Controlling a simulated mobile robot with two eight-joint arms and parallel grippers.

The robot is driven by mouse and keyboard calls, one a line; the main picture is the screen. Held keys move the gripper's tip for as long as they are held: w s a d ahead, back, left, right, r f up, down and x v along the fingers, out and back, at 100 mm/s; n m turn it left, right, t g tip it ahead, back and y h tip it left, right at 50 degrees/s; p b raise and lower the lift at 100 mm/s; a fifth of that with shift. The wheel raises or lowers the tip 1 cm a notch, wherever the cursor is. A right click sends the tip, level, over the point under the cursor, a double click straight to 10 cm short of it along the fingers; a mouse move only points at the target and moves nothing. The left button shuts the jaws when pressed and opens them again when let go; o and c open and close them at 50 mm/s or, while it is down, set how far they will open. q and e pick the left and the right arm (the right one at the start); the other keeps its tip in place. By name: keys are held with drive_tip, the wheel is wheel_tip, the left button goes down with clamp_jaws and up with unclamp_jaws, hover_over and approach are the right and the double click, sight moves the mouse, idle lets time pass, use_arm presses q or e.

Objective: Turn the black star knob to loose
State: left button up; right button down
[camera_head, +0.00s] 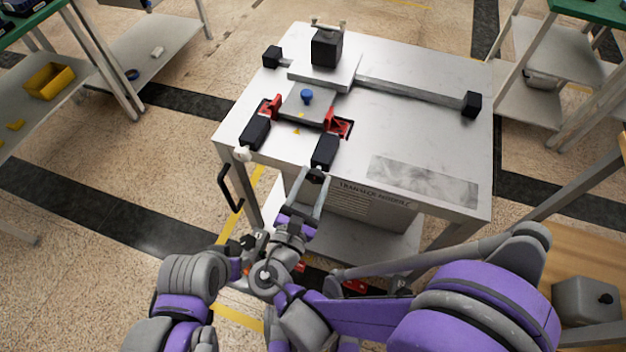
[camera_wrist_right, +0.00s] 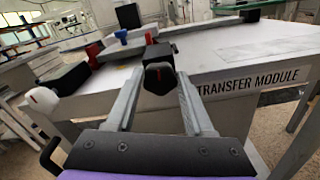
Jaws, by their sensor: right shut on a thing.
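The black star knob (camera_wrist_right: 158,78), with a small red mark on its face, sits on the front end of a black block in the right wrist view. It also shows at the table's front edge in the head view (camera_head: 316,175). My right gripper (camera_head: 317,184) is shut on the knob, one finger on each side of it. In the right wrist view the fingers (camera_wrist_right: 158,88) flank it. My left arm is low in the head view, away from the table, and its fingertips cannot be made out clearly.
A white knob (camera_head: 242,154) is left of the black one on a second black block (camera_head: 257,133). Red clamps (camera_head: 336,122), a blue knob (camera_head: 307,96) and a rail (camera_head: 410,90) sit on the grey table (camera_head: 430,140). A black handle (camera_head: 229,187) sticks out at the table's left.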

drive_tip(key=shift+n, duration=0.7)
drive_tip(key=shift+c, duration=1.4)
unclamp_jaws()
drive_tip(key=v, duration=1)
drive_tip(key=shift+s+a, duration=0.15)
drive_tip(key=shift+s, duration=0.25)
